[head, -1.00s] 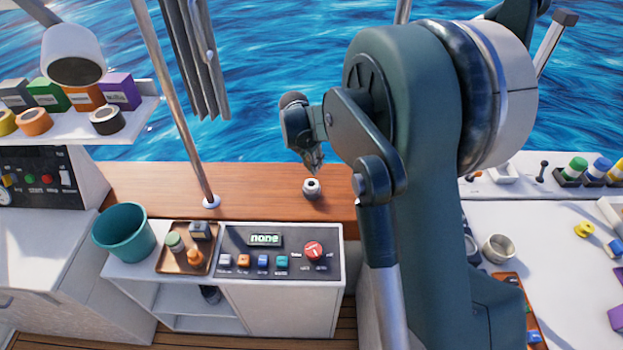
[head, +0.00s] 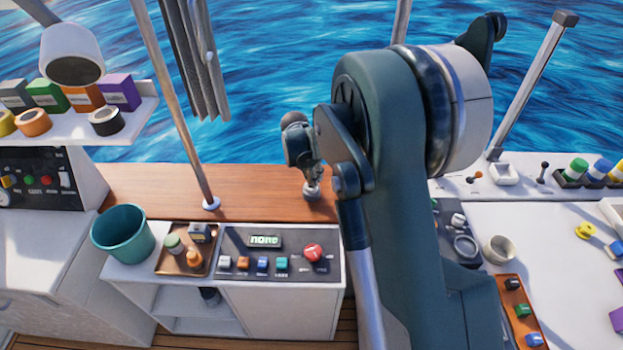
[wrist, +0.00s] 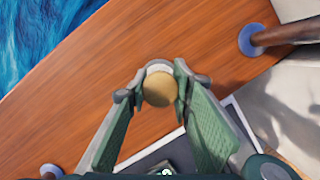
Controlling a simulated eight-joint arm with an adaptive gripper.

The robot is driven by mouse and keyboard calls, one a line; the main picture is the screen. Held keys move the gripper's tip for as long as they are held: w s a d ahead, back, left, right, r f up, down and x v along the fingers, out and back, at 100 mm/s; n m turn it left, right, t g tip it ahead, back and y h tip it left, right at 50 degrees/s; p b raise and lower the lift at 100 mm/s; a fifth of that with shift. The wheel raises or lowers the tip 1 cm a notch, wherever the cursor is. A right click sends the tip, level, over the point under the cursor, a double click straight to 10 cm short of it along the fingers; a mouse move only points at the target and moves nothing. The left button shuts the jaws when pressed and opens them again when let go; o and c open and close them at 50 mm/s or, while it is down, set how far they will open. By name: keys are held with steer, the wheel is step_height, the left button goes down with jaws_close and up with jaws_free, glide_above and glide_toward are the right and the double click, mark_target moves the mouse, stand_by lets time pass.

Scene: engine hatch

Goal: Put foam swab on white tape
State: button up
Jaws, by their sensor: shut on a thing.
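The foam swab (wrist: 160,90) shows in the wrist view as a tan round piece between the two fingers of my gripper (wrist: 158,84), which is shut on it. The white tape (head: 311,192) is a small pale roll on the wooden ledge. In the wrist view, the tape's pale rim (wrist: 158,66) shows just beyond the swab, which hides most of it. In the head view, my gripper (head: 312,180) points down right over the tape. I cannot tell whether the swab touches the tape.
The wooden ledge (head: 260,190) is clear around the tape. A metal pole (head: 181,120) rises to its left. In front stand a control panel (head: 280,252), a small brown tray (head: 172,263) and a teal bucket (head: 122,240). Several tape rolls sit on the left shelf (head: 75,118).

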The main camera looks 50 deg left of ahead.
steer(key=shift+f, duration=0.45)
steer(key=shift+f, duration=0.2)
steer(key=o, duration=0.9)
steer(key=shift+r, duration=0.2)
steer(key=v, duration=1.2)
steer(key=shift+p, duration=0.35)
